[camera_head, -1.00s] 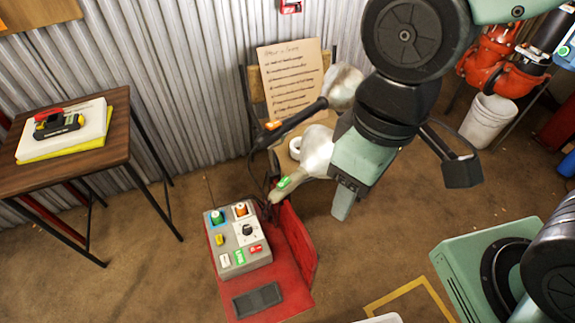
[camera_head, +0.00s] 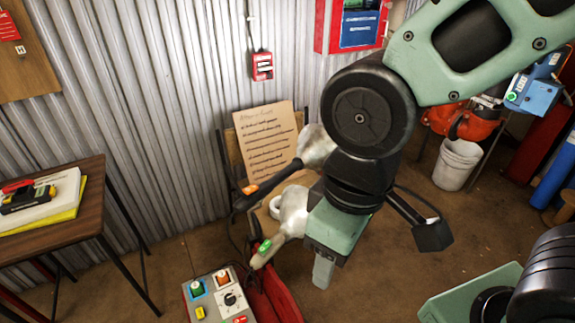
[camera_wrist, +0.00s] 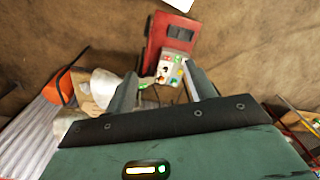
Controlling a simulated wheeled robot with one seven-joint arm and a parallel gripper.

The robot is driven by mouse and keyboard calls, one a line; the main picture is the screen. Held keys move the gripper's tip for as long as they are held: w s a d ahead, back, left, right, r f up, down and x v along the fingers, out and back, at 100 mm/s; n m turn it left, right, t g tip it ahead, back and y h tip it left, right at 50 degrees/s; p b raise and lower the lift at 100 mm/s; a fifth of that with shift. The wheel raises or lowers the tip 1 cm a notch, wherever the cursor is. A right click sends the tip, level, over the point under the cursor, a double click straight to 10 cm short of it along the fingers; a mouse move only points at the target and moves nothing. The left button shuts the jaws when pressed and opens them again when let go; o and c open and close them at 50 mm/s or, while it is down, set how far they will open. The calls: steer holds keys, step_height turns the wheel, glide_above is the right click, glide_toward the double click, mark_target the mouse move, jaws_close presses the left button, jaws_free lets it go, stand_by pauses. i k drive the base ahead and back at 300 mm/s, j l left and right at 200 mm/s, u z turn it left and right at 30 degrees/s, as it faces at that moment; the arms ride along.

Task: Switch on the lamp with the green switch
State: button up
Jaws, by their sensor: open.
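The lamp with the green switch (camera_head: 265,246) has a silvery head (camera_head: 292,210) and a pale handle slanting down to the left, above the red stand's edge. A second lamp with an orange switch (camera_head: 250,188) and black handle lies above it, its silvery head (camera_head: 317,147) near the paper sign. I see no clear glow from either. My gripper (camera_head: 322,270) points down, right of the green-switch lamp and apart from it in the head view. In the wrist view my gripper (camera_wrist: 160,88) is open and empty; the lamp head (camera_wrist: 103,82) shows beyond the left finger.
A grey control box (camera_head: 215,293) with coloured buttons sits on a red stand (camera_head: 273,295). A chair with a handwritten sign (camera_head: 267,140) stands by the corrugated wall. A wooden table (camera_head: 85,215) is at left, a white bucket (camera_head: 456,165) at right. Floor shows between.

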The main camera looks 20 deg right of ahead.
mark_target(264, 248)
steer(key=j+z, duration=0.25)
steer(key=z, duration=0.15)
steer(key=j+z, duration=0.3)
steer(key=z, duration=0.15)
steer(key=k+l, duration=0.05)
